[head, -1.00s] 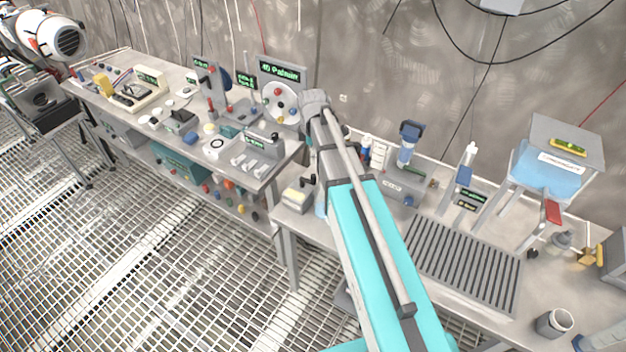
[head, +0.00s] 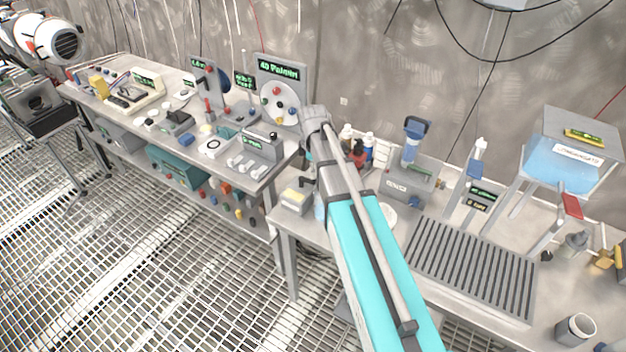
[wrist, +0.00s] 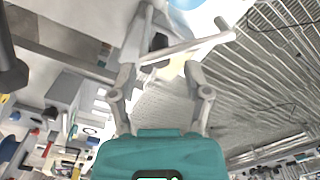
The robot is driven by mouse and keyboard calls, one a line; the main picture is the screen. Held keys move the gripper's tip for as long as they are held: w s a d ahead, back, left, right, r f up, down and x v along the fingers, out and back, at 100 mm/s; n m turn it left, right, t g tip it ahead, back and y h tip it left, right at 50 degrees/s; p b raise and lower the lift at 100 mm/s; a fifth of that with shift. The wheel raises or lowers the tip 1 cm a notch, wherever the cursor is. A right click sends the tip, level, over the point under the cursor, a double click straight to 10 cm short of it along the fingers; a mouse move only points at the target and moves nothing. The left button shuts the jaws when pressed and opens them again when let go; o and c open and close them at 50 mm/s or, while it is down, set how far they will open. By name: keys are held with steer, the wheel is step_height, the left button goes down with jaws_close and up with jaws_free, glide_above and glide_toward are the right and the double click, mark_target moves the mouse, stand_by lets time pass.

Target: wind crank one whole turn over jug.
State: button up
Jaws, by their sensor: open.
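In the head view a small dark handle (head: 306,182), which looks like the crank, shows just left of my arm at the near bench edge. Below it a pale blue sliver (head: 320,208), probably the jug, is mostly hidden by the arm. In the wrist view a grey post with a pale bar (wrist: 188,47) and a dark knob (wrist: 158,42) stands just beyond my fingertips. A pale blue round thing (wrist: 190,4) is at the top edge. My gripper (wrist: 161,72) is open, with nothing clearly between its fingers. My arm hides it in the head view.
A yellow-topped box (head: 295,198) sits near the handle. Bottles (head: 357,148) and a grey machine (head: 408,180) stand behind my arm. A ribbed grey tray (head: 470,268) and a blue tank on a stand (head: 558,165) are to the right. Grating floor is open at left.

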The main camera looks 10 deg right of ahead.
mark_target(307, 180)
steer(key=shift+f+b, duration=1.15)
steer(key=shift+f, duration=0.35)
jaws_close()
